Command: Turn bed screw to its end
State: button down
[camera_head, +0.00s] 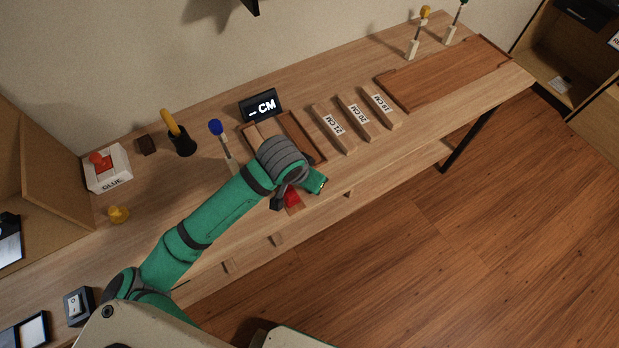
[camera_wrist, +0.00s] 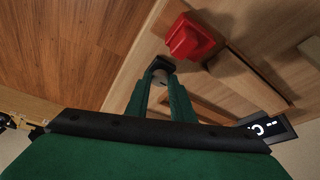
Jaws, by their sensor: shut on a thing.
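My gripper (camera_wrist: 160,80) reaches to the front edge of the workbench, with its two green fingers close together. The fingers are shut on a small grey and black round piece (camera_wrist: 160,67), which looks like the head of the bed screw. Most of it is hidden between the fingertips. A red block (camera_wrist: 190,37) sits just beyond the fingertips on the wood; it also shows in the head view (camera_head: 292,200), partly behind my wrist. In the head view my wrist hides the grip itself.
Labelled wooden blocks (camera_head: 355,120) lie to the right. Blue (camera_head: 217,128) and yellow-handled (camera_head: 170,122) tools and a glue box (camera_head: 108,168) stand left. Open floor lies in front.

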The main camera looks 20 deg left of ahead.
dwell(0.3)
jog(key=c, duration=1.5)
grip_release()
jog(key=shift+c, duration=0.2)
jog(key=shift+r, duration=0.1)
jog(key=d+v, duration=0.1)
jog(key=v, duration=0.9)
jog(key=shift+s+a+r, duration=0.2)
jog(key=shift+a+r, duration=0.05)
jog(key=shift+a, duration=0.2)
